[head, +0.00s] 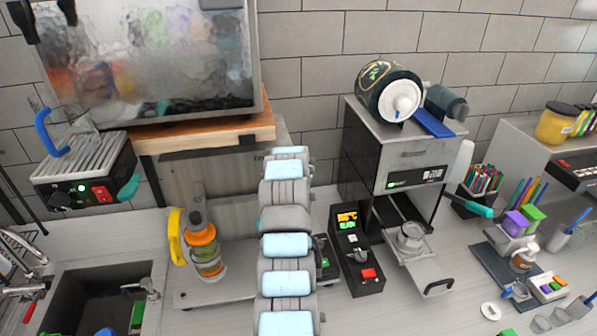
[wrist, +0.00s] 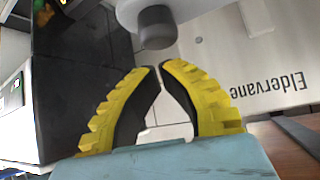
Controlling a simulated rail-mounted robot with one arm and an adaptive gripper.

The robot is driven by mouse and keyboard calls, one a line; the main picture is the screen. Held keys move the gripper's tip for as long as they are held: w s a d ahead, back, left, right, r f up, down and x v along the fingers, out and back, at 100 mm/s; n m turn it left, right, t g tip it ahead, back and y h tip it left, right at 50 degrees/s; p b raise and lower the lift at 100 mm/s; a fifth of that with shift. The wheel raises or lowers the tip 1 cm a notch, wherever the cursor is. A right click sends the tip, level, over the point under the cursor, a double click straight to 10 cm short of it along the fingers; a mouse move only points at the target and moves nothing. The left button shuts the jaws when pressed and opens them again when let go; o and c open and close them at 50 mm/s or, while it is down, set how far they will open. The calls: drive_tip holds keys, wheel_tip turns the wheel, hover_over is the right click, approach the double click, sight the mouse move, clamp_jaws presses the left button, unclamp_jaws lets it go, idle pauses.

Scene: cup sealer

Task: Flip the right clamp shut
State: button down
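The cup sealer (head: 413,165) stands at the right in the head view, with a film roll (head: 388,92) on top. A blue lever (head: 432,123) sits beside the roll and a teal-tipped handle (head: 476,210) on its right side. I cannot tell which part is the right clamp. A clear cup (head: 411,236) sits in the pulled-out drawer (head: 424,262). In the wrist view my gripper (wrist: 160,67) has its yellow fingers drawn together, tips almost meeting, with nothing between them. A grey cylindrical knob (wrist: 156,27) lies just beyond the tips. The head view hides my gripper behind my arm.
A control box (head: 356,250) stands left of the drawer. An orange bottle (head: 205,247) stands left of my arm, under a wooden shelf (head: 205,133). Pens (head: 482,180) and small blocks crowd the right. The wrist view shows a panel marked Eldervane (wrist: 245,55), upside down.

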drive_tip(key=shift+x, duration=0.95)
drive_tip(key=shift+f, duration=0.1)
drive_tip(key=shift+s, duration=0.1)
